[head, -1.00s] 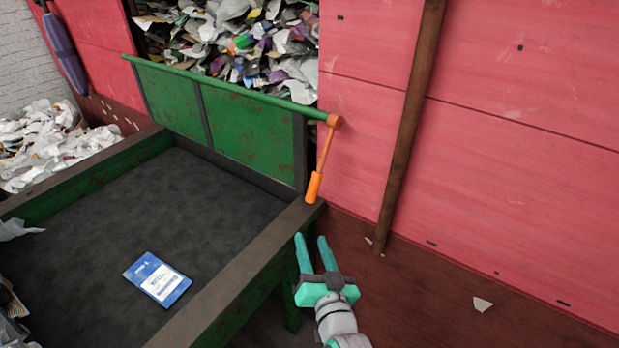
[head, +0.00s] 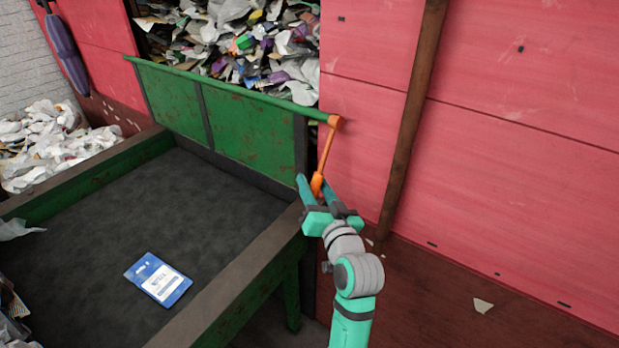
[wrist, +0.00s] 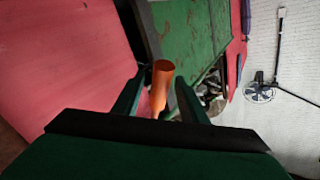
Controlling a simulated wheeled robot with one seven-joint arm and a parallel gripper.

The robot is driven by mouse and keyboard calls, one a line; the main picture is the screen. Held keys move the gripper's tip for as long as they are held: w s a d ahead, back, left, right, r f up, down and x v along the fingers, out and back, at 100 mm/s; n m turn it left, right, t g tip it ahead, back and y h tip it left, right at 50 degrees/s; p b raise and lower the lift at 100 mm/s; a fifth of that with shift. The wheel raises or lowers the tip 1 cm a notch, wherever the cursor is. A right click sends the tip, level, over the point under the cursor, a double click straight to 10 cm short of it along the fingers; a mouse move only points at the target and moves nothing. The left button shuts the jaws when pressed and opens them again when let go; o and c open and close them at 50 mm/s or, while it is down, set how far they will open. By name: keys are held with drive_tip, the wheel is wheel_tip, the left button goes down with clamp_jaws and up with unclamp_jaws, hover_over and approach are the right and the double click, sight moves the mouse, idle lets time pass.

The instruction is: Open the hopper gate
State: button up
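The green hopper gate (head: 252,129) stands upright at the far end of the belt, below the heap of waste; it also shows in the wrist view (wrist: 185,32). An orange lever (head: 327,150) hangs down from the right end of the gate's green top bar (head: 230,86). My gripper (head: 313,182) is at the lever's lower end, its fingers open on either side of the orange grip. In the wrist view the orange grip (wrist: 162,82) stands between my two fingers, with a gap visible on its sides. The grip's lower part is hidden behind my gripper.
The dark belt (head: 180,215) has a raised frame (head: 262,262) close to my arm and carries a blue and white packet (head: 158,279). A brown post (head: 408,125) leans on the red wall (head: 520,150) at right. White scraps (head: 45,145) lie at left.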

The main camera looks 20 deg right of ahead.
drive_tip(key=shift+w, duration=1.75)
clamp_jaws()
drive_tip(key=shift+r, duration=0.1)
